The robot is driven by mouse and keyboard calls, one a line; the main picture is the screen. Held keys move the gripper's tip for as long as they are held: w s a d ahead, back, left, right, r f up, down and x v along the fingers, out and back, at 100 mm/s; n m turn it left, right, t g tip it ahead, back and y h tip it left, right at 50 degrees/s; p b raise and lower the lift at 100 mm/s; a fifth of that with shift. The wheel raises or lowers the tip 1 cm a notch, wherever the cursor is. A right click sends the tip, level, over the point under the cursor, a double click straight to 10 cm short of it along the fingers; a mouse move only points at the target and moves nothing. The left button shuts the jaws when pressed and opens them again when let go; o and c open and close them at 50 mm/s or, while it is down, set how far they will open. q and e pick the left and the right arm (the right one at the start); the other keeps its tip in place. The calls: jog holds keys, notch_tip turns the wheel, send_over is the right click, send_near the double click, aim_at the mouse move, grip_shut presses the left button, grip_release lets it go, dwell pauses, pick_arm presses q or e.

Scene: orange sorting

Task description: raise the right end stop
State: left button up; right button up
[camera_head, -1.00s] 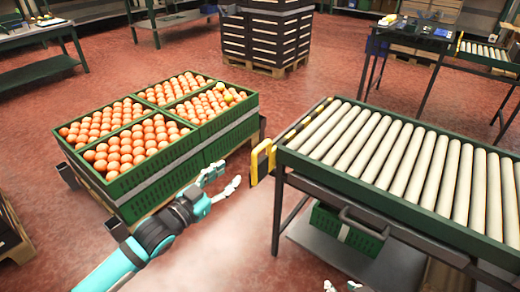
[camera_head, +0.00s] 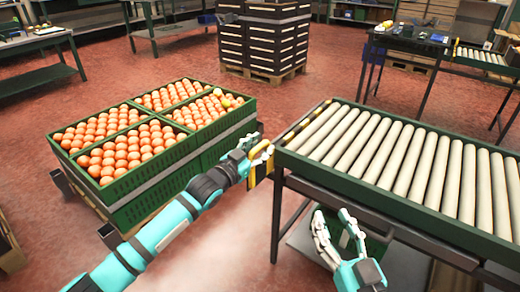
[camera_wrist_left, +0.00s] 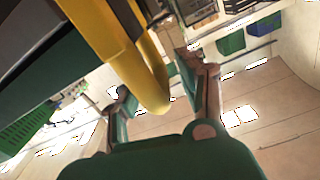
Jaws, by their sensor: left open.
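A yellow end stop handle (camera_head: 261,155) hangs at the near left corner of the roller conveyor (camera_head: 400,205). My left gripper (camera_head: 252,152) is at this handle. In the left wrist view the rounded end of the yellow handle (camera_wrist_left: 152,95) reaches between the two spread fingers of my left gripper (camera_wrist_left: 163,97). I cannot tell whether either finger touches it. My right gripper (camera_head: 338,230) is open and empty in front of the conveyor's side, below the rollers.
Green crates (camera_head: 150,185) full of oranges stand left of the conveyor, close to my left arm. A green crate (camera_head: 335,222) sits on the shelf under the conveyor.

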pick_arm(q)
jog(key=shift+w+d, duration=0.1)
grip_shut()
dwell(0.3)
